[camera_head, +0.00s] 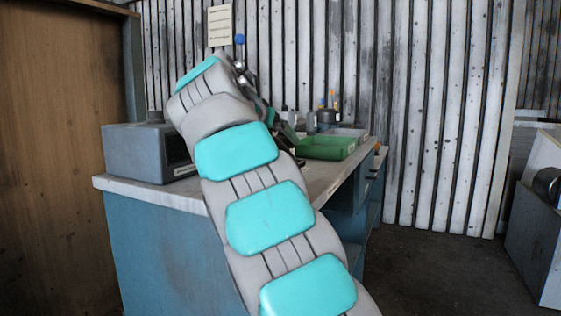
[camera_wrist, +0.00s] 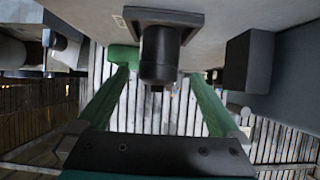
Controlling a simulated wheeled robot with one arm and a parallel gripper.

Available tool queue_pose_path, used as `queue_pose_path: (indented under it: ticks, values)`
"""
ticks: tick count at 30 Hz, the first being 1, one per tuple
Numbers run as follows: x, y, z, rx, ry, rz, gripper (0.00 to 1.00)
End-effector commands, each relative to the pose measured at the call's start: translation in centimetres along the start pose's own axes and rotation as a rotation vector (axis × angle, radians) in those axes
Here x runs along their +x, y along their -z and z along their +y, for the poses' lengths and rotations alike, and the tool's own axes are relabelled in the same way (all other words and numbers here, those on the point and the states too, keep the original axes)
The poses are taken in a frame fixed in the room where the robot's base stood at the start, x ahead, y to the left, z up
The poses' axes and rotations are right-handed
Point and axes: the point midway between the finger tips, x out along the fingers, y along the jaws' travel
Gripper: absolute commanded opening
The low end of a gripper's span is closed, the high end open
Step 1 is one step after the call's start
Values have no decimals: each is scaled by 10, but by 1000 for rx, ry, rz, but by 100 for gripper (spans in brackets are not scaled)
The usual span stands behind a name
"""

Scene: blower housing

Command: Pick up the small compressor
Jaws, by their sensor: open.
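A dark cylindrical unit on a square flat base, which looks like the small compressor (camera_wrist: 160,52), stands on the worktop in the wrist view, where the picture is upside down. My gripper (camera_wrist: 162,74) is open, with its two green fingers reaching toward the unit, one to each side in the picture. I see no contact, and cannot tell whether the fingertips are level with it. In the head view, my arm hides the unit and most of the gripper.
The blue workbench (camera_head: 155,235) has a grey box (camera_head: 148,152) at its left. A green tray (camera_head: 326,147) lies at the right, with bottles and a dark pot (camera_head: 326,116) behind. A corrugated wall (camera_head: 420,110) stands behind the bench.

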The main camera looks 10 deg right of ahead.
Motion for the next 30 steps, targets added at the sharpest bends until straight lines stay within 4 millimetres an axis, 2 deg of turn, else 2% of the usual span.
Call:
queue_pose_path:
  ticks: [14,21,30]
  values:
    - [38,-2,1,0,0,0,100]
    - [72,-3,2,1,1,1,100]
    - [77,-3,2,1,1,2,98]
